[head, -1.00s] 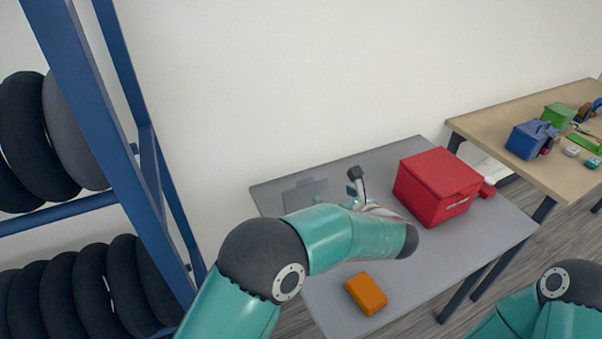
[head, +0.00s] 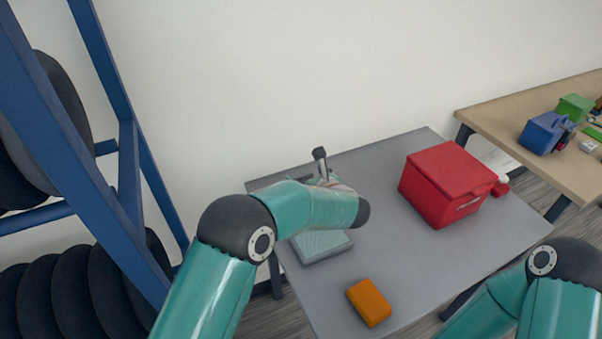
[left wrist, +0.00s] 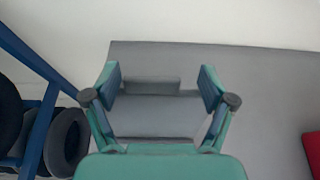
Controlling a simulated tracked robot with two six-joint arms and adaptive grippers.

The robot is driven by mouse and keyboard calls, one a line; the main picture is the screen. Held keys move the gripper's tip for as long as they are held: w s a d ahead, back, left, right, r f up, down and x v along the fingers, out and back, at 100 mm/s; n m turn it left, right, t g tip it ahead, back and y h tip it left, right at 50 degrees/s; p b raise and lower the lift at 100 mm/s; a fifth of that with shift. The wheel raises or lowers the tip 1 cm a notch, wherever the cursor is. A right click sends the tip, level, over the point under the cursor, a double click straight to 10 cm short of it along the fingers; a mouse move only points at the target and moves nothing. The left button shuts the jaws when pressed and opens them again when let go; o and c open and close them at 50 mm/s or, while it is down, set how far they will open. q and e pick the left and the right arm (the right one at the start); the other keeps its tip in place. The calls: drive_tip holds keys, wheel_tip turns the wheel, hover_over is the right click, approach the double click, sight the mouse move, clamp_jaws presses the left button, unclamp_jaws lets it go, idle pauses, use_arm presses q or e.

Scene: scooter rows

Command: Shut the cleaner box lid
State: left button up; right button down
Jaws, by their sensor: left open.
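A grey box (head: 322,250), which I take to be the cleaner box, is on the left part of the grey table, partly hidden by my left arm. In the left wrist view its grey body (left wrist: 158,115) shows between the fingers, with a darker grey strip (left wrist: 152,86) at its far side. The lid is mostly hidden in the head view, and I cannot tell its exact angle. My left gripper (head: 322,170) is open and empty above the box's far side; its spread fingers show in the left wrist view (left wrist: 160,77). My right gripper is out of view.
A red box (head: 445,185) stands to the right on the grey table (head: 400,270). An orange block (head: 369,302) lies near the front. A blue rack (head: 125,190) with tyres stands at left. A wooden table (head: 510,125) holding a blue box (head: 543,134) is at right.

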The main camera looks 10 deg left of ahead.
use_arm(q)
drive_tip(key=shift+w+a, duration=0.1)
drive_tip(key=shift+a, duration=0.2)
drive_tip(key=shift+c, duration=0.6)
clamp_jaws()
drive_tip(key=shift+d, duration=0.15)
drive_tip(key=shift+s+b, duration=0.2)
drive_tip(key=shift+b, duration=0.3)
drive_tip(key=s+d+t+b, duration=0.1)
drive_tip(key=b, duration=0.2)
drive_tip(key=s+t+y+b, duration=0.1)
drive_tip(key=s+b, duration=0.1)
drive_tip(key=b, duration=0.2)
drive_tip(key=s+d+t+y+b, duration=0.1)
drive_tip(key=b, duration=0.3)
drive_tip(key=shift+s+d+t, duration=0.15)
drive_tip(key=shift+d+t, duration=0.15)
drive_tip(key=shift+d, duration=0.05)
drive_tip(key=shift+f+b+v, duration=0.15)
drive_tip(key=shift+b+v, duration=0.25)
drive_tip(key=shift+v, duration=0.4)
drive_tip(key=shift+f+b+v, duration=0.1)
drive_tip(key=shift+b+v, duration=0.25)
drive_tip(key=shift+v, duration=0.45)
